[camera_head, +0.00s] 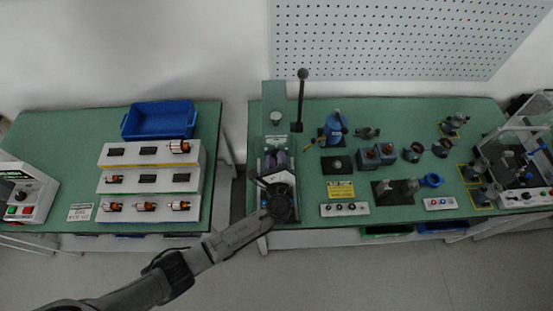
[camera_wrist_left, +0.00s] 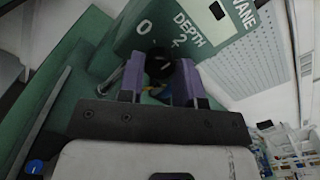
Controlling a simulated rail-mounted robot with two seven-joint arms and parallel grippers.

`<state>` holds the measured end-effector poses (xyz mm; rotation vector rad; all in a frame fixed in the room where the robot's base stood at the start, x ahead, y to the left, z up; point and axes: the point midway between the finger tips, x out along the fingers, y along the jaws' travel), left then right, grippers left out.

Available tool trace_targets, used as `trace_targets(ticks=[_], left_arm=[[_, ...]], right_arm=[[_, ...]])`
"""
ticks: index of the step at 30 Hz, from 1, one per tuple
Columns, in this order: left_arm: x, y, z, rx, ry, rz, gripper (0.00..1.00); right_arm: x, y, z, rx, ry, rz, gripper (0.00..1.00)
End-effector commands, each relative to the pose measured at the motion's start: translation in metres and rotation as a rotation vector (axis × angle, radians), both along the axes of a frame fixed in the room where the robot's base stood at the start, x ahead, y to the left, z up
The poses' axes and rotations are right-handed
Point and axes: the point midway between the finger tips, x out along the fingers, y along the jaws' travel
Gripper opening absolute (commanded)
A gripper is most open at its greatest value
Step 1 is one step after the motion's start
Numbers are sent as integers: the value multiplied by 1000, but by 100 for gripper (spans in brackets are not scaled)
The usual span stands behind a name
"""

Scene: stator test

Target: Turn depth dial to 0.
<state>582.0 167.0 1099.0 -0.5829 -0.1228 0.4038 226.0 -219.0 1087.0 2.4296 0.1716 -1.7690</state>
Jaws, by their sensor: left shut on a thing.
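The depth dial (camera_wrist_left: 159,63) is a dark round knob in the left wrist view, on a green panel (camera_wrist_left: 130,38) printed with DEPTH, 0 and 2. My left gripper (camera_head: 277,157) has purple fingers and is at the front of the green machine (camera_head: 273,98) in the camera_head view. In the left wrist view my left gripper (camera_wrist_left: 160,78) is shut on the dial, one finger on each side. The fingers hide part of the dial, and I cannot tell which mark it points to. In the camera_head view the dial is hidden or too small to make out. My right gripper is not in view.
A blue clamp (camera_head: 334,127), several dark fixtures and a button box (camera_head: 344,210) lie to the right. The left table holds a blue bin (camera_head: 160,119) and a white stepped rack (camera_head: 150,181). A gap separates the tables.

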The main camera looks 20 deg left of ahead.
Motion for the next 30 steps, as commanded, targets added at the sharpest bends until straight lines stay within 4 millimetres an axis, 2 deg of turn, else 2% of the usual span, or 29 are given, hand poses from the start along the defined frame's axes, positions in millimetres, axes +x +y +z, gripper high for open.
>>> trace_targets(ticks=[5, 11, 30], left_arm=[[0, 0, -3, -38, -17, 0, 9], [-1, 0, -5, -154, -69, 1, 9], [0, 0, -6, -690, -306, 1, 9]], right_arm=[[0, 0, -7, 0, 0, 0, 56], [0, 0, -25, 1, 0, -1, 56], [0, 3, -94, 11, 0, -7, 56]])
